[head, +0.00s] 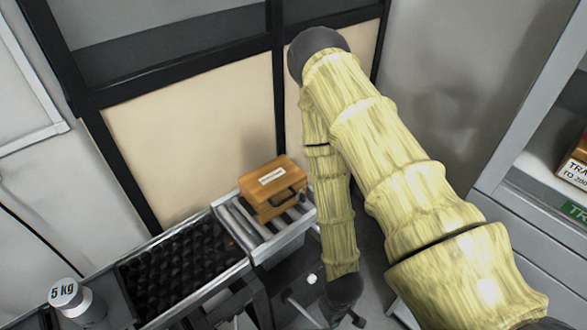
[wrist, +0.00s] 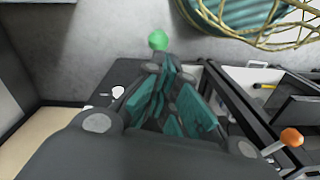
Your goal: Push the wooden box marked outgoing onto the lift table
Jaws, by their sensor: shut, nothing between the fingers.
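The wooden box (head: 272,188) is orange-brown with a white label on top and a dark handle on its side; the label's writing is too small to read. It rests on a short table with grey metal rollers (head: 239,226); I cannot tell whether this is the lift table. A bed of black wheels (head: 180,267) adjoins it on the left. In the wrist view my gripper (wrist: 170,92), with teal pads, is shut and empty. In the head view my forearm hangs down to the right of the box, apart from it; the fingers are not visible there.
A 5 kg weight (head: 66,298) stands at the lower left. A black-framed panel wall (head: 190,130) rises behind the rollers. A grey shelf unit (head: 540,160) is at the right. The wrist view shows a coiled yellow hose or cable (wrist: 255,40), a green ball (wrist: 158,40) and an orange knob (wrist: 292,137).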

